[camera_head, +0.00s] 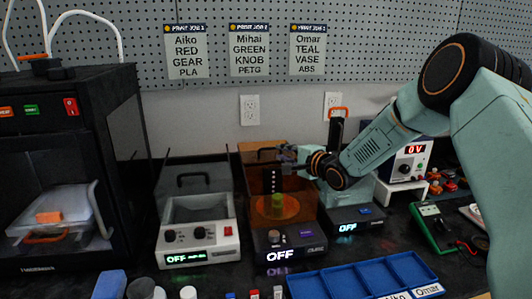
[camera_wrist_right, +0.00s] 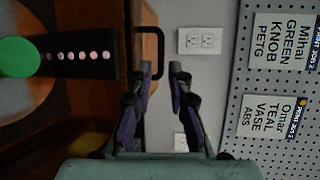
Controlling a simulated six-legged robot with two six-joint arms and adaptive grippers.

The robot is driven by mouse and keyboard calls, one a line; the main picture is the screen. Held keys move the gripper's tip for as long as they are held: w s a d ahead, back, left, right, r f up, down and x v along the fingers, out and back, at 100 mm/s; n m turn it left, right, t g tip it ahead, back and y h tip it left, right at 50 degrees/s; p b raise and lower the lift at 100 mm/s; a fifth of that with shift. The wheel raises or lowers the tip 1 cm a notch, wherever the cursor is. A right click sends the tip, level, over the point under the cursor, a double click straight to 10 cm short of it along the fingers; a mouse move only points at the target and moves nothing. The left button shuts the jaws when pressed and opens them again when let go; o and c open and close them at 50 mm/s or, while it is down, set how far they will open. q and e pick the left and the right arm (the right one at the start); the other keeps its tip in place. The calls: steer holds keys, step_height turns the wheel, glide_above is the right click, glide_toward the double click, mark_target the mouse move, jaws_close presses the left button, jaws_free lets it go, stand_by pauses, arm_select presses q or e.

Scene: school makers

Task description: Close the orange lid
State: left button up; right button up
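The orange see-through lid (camera_head: 252,172) stands raised at the back of the middle device, with a dark handle along its top edge. In the right wrist view, the black handle (camera_wrist_right: 159,42) sticks up from the orange-brown lid. A green part (camera_head: 277,204) sits on the device's round plate; it also shows in the wrist view (camera_wrist_right: 18,57). My right gripper (camera_head: 285,155) is at the lid's upper right. My left gripper is out of view.
A grey device (camera_head: 198,238) with a clear raised lid stands left, beside a black printer (camera_head: 100,85). Another device (camera_head: 352,222) stands right, partly behind my arm. A blue tray (camera_head: 340,280) and small bottles are in front. A pegboard wall (camera_head: 385,45) is behind.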

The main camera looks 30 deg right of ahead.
mark_target(272, 149)
steer(key=b+x, duration=0.1)
steer(key=x, duration=0.5)
steer(key=shift+w+d+f, duration=0.1)
steer(key=shift+w+f, duration=0.05)
steer(key=shift+w, duration=0.5)
steer(key=shift+w, duration=0.1)
jaws_close()
